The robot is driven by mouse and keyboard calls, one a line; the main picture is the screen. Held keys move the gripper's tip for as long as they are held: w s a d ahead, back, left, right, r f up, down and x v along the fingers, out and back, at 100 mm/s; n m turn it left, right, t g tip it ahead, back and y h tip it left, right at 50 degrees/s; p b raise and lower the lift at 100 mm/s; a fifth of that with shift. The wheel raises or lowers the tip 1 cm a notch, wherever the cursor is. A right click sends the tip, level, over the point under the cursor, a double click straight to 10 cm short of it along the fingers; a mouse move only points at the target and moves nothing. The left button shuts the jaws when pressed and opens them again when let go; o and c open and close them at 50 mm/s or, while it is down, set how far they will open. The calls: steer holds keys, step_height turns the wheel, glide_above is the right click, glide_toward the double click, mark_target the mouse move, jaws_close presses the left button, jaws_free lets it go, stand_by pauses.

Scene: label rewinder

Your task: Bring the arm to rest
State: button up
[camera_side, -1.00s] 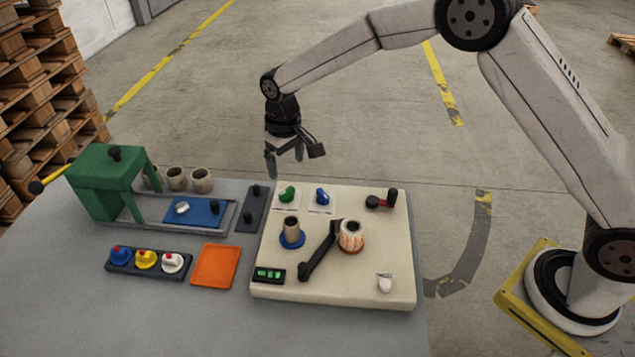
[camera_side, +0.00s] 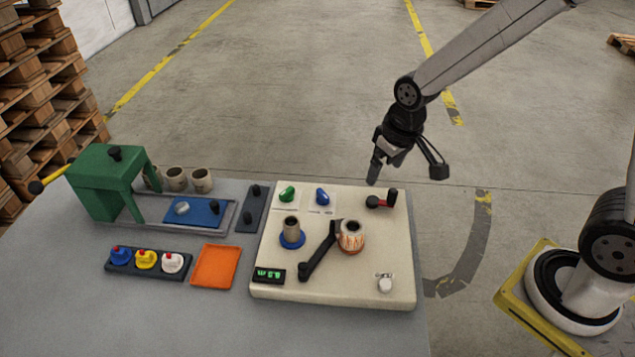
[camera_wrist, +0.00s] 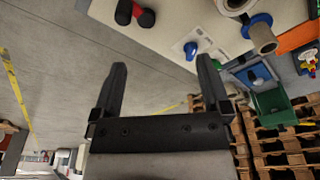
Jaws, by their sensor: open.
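My gripper (camera_side: 408,174) hangs in the air above the back right corner of the cream rewinder board (camera_side: 335,285). Its two fingers are apart with nothing between them. In the wrist view my gripper (camera_wrist: 160,85) also shows open and empty, with bare floor between the fingers. The red and black crank handle (camera_side: 382,201) on the board is just below and left of the gripper in the side view. It looks apart from the fingers.
The board carries a blue-based spindle (camera_side: 291,234), a label roll (camera_side: 350,237), a black arm (camera_side: 318,255), a green display (camera_side: 269,274) and green and blue knobs. A green press (camera_side: 103,180), orange tray (camera_side: 215,266) and several cups stand left.

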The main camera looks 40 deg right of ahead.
steer(key=s+d, duration=0.2)
steer(key=s, duration=0.5)
steer(key=shift+s+f+t, duration=0.25)
steer(key=shift+f+t, duration=0.05)
steer(key=shift+f, duration=0.05)
